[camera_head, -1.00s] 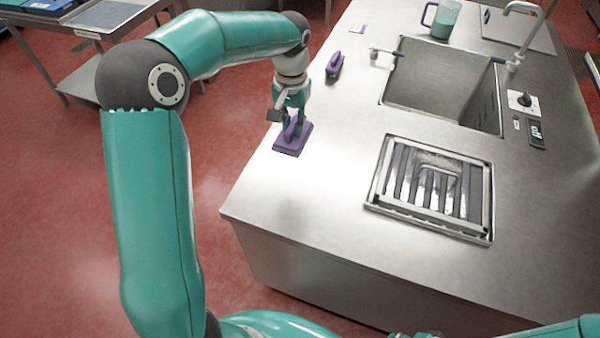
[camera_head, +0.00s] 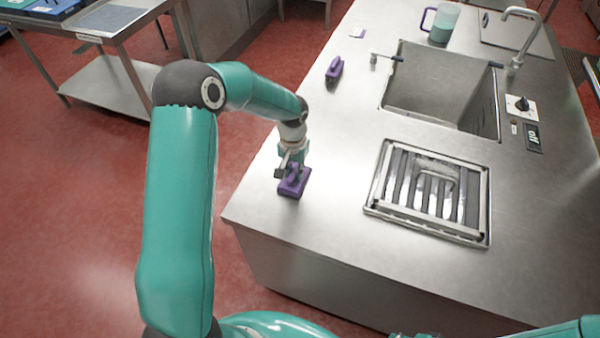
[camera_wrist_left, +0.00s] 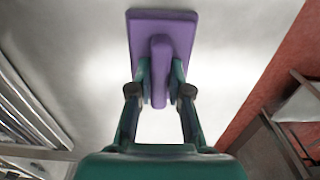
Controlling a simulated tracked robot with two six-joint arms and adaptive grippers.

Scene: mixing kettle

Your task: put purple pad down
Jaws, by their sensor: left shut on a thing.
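The purple pad (camera_head: 293,187) is a flat block with an upright handle, at the left edge of the steel counter in the head view. My left gripper (camera_head: 292,170) is shut on the pad's handle from above. In the left wrist view the gripper's two fingers (camera_wrist_left: 160,85) clasp the handle, and the pad's flat base (camera_wrist_left: 176,33) lies beyond them. I cannot tell whether the base touches the counter or is slightly above it. My right gripper is not in view.
A second purple handled object (camera_head: 334,69) stands farther back on the counter (camera_head: 310,235). A slatted drain grate (camera_head: 430,192) and a sink (camera_head: 440,90) lie to the right. A jug (camera_head: 443,22) stands at the back. The counter between pad and grate is clear.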

